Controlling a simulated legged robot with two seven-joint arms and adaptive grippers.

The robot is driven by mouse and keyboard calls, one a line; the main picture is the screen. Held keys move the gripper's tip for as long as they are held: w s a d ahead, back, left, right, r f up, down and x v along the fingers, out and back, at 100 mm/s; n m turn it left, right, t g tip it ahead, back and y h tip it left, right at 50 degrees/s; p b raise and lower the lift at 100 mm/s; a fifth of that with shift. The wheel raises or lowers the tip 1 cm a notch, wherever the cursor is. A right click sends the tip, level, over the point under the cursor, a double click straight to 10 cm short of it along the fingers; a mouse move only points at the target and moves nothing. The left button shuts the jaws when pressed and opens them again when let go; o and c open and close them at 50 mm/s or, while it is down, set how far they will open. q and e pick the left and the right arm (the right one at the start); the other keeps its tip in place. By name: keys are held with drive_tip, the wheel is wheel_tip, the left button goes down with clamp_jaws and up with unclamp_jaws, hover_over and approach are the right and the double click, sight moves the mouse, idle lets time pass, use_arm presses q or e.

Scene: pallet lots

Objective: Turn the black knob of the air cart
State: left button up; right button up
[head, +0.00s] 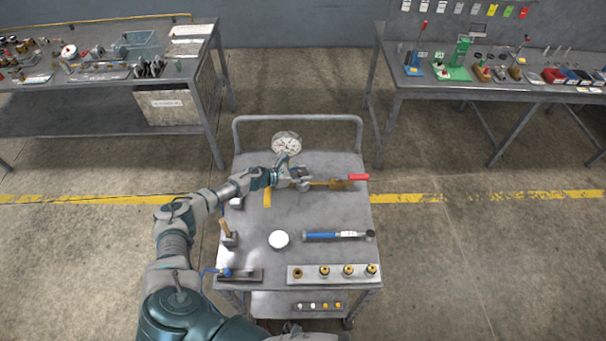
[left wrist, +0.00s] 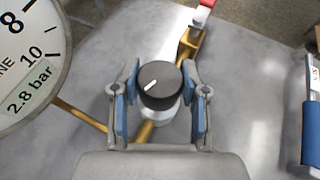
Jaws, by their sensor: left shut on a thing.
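The air cart (head: 330,215) stands in front of me with a grey metal top. My left gripper (head: 294,180) reaches over its far half. In the left wrist view my left gripper (left wrist: 159,100) has its two blue-padded fingers on either side of the black knob (left wrist: 160,85), shut on it. The knob has a white pointer mark aimed to the lower left. It sits on a silver body on a brass pipe (left wrist: 145,131). In the head view the knob is mostly hidden by the gripper. My right gripper is not in view.
A round gauge (head: 286,142) stands behind the gripper; its label reads 2.8 bar. A red-handled brass valve (head: 357,177) is to the right. A blue-handled tool (head: 335,236), a white round piece (head: 278,239) and a strip of brass fittings (head: 335,273) lie nearer.

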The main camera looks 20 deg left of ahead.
use_arm(q)
drive_tip(key=o, duration=1)
drive_tip(key=shift+a, duration=0.15)
drive_tip(key=shift+o, duration=0.8)
drive_tip(key=shift+s+a, duration=0.1)
drive_tip(key=shift+a, duration=0.1)
drive_tip(key=v, duration=1.1)
drive_tip(key=shift+s+a, duration=0.15)
